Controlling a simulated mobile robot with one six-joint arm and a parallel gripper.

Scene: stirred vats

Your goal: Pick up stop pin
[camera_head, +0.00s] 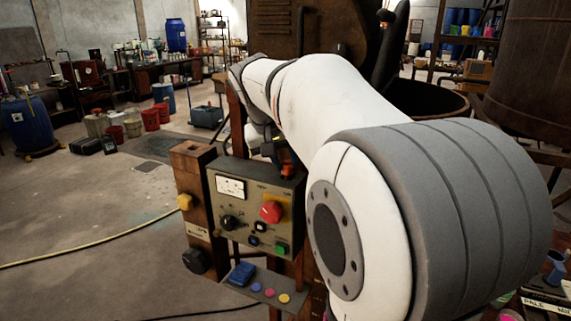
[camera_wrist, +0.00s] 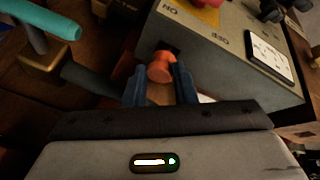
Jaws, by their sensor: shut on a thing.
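The stop pin, which I take to be the orange round-headed piece (camera_wrist: 160,67), sits between the fingertips of my gripper (camera_wrist: 160,81) in the wrist view. The two blue-grey fingers are shut on it. It is at the edge of the grey control box (camera_wrist: 225,52), beside a dark opening in the box. I cannot tell whether its lower end is in the box. In the head view an orange-red piece (camera_head: 287,171) shows at the top of the control box (camera_head: 280,190), under my arm, which hides most of my gripper there.
The box front carries a red knob (camera_head: 271,211), a black knob, a green button and a white meter (camera_head: 230,187). A wooden post (camera_head: 192,160) with a yellow knob stands left of it. A teal-ended bar (camera_wrist: 60,25) is near my gripper. Open floor lies left.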

